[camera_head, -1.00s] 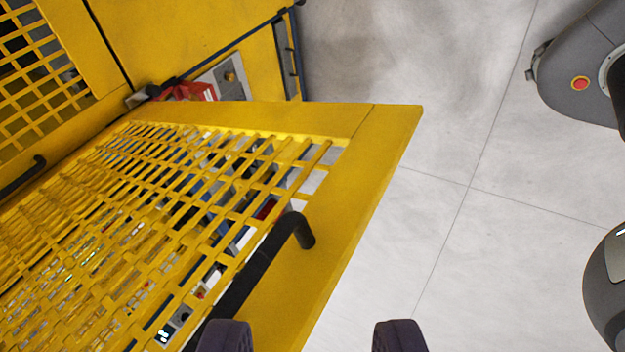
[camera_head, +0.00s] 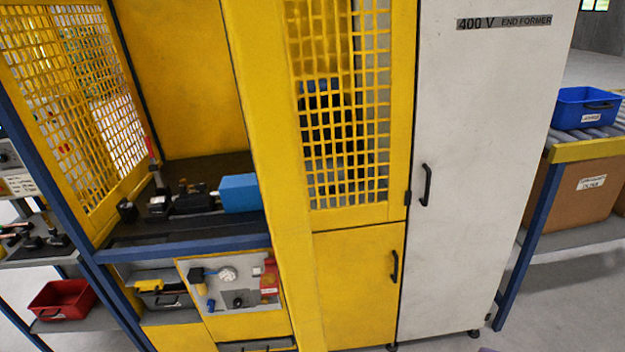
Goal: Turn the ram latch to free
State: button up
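A grey panel (camera_head: 228,284) with small fittings is at the lower left of the yellow machine. It carries a red piece (camera_head: 269,277) at its right, a white round part (camera_head: 228,274) and a small dark fitting (camera_head: 238,299). I cannot tell which of these, if any, is the ram latch. Above it, an open bay holds dark tooling (camera_head: 185,199), a blue block (camera_head: 239,193) and a thin upright lever with a red end (camera_head: 151,147). Only a dark sliver at the bottom edge, perhaps a fingertip of my gripper (camera_head: 487,350), shows. Its opening is hidden.
A yellow mesh door (camera_head: 345,215) and a white cabinet (camera_head: 470,180) marked "400 V END FORMER" stand right of the bay. A roller bench with a blue bin (camera_head: 588,108) is farther right. A red bin (camera_head: 62,299) sits at lower left. Floor shows at lower right.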

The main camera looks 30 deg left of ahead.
aim_at(201, 186)
jog(key=i+l, duration=0.25)
jog(key=i, duration=0.2)
jog(key=i+l, duration=0.3)
jog(key=i, duration=0.2)
jog(key=i+l+u, duration=0.1)
jog(key=i+l, duration=0.15)
jog(key=i, duration=0.2)
jog(key=i+l+u, duration=0.15)
jog(key=u, duration=1.8)
